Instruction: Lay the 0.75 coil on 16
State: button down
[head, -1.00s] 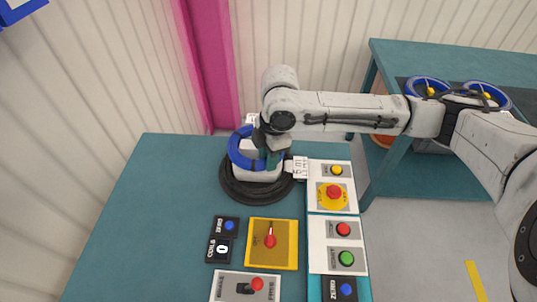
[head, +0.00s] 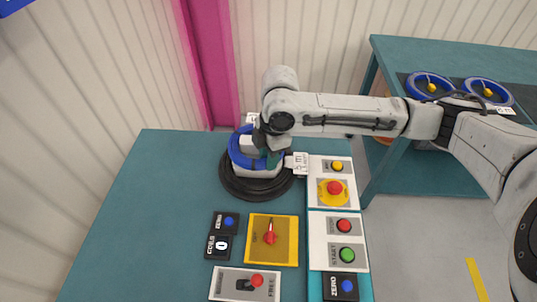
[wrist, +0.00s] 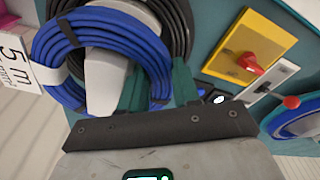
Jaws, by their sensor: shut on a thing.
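A blue cable coil (head: 236,152) is around the white hub (head: 268,170) of a reel on the teal bench, above a larger black coil (head: 250,191). In the wrist view, the green fingers (wrist: 158,88) pinch the blue coil (wrist: 62,85), and the black coil (wrist: 183,22) shows beneath. Whether the blue coil touches the black one is hidden. A white tag beside the blue coil reads "5 m" (wrist: 15,62) in the wrist view; no 0.75 or 16 label is legible.
Right of the reel stand button panels with a yellow button (head: 337,166), a red stop knob (head: 334,188) and a green button (head: 346,254). A yellow switch plate (head: 285,248) lies in front. The bench's left side is clear.

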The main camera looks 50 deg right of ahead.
jog(key=c, duration=0.7)
grip_release()
jog(key=shift+r, duration=0.1)
jog(key=shift+c, duration=0.2)
jog(key=shift+d, duration=0.1)
jog(key=shift+c, duration=0.9)
jog(key=shift+o, duration=0.3)
jog(key=shift+d+r, duration=0.1)
